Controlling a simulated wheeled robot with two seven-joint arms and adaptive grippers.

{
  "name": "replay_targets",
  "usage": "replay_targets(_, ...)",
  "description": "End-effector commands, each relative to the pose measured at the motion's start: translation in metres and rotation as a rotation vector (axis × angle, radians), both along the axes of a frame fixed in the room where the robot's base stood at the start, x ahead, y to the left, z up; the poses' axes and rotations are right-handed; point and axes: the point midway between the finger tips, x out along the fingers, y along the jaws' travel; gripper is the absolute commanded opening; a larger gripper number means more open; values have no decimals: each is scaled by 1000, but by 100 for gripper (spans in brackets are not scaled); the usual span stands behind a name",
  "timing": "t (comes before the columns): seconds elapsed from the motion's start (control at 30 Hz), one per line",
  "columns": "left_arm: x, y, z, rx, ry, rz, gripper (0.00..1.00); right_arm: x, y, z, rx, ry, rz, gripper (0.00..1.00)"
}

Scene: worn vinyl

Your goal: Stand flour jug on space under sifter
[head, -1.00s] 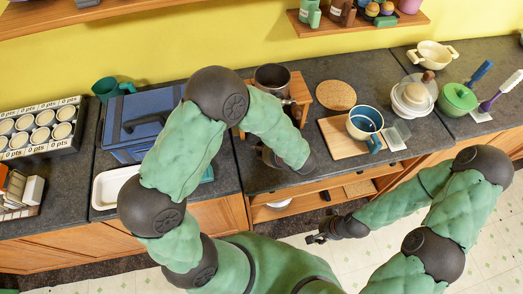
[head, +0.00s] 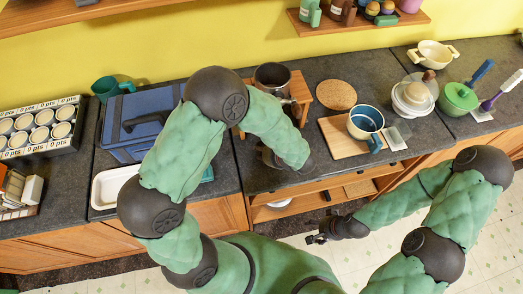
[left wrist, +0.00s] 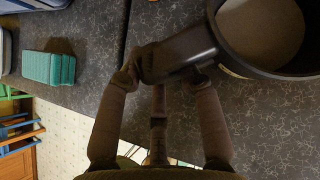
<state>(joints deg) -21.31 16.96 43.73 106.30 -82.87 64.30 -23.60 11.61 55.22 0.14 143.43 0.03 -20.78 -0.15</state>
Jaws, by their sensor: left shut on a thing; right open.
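The dark flour jug (left wrist: 215,55) shows in the left wrist view, with pale brownish flour (left wrist: 262,32) inside its round mouth. My left gripper (left wrist: 168,68) is shut on the jug's handle, one finger on each side. In the head view my left gripper (head: 268,156) is low in front of the wooden stand, and my forearm hides most of the jug. The sifter, a dark metal pot (head: 272,76), sits on the wooden stand (head: 301,90). The space under it is mostly hidden by my arm. My right gripper (head: 318,239) is open and empty, in front of the counter.
A blue box (head: 140,122) and a white tray (head: 108,187) lie left of the stand. A green sponge (left wrist: 48,67) is on the counter. A cork mat (head: 336,95) and a wooden board (head: 345,140) with a blue mug (head: 364,120) are to the right.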

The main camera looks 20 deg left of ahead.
Motion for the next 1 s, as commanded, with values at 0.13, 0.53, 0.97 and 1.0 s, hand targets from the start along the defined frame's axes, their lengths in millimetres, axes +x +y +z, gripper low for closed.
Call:
replay_targets(0.13,0,0,-2,0,-1,1,0,0,0,-2,0,0,0,63)
replay_targets(0.53,0,0,-6,1,-1,1,0,0,0,-5,0,0,0,63)
replay_targets(0.97,0,0,-7,0,-1,1,41,0,0,-7,0,0,0,63)
replay_targets(1.0,0,0,-7,0,-1,1,52,0,0,-7,0,0,0,63)
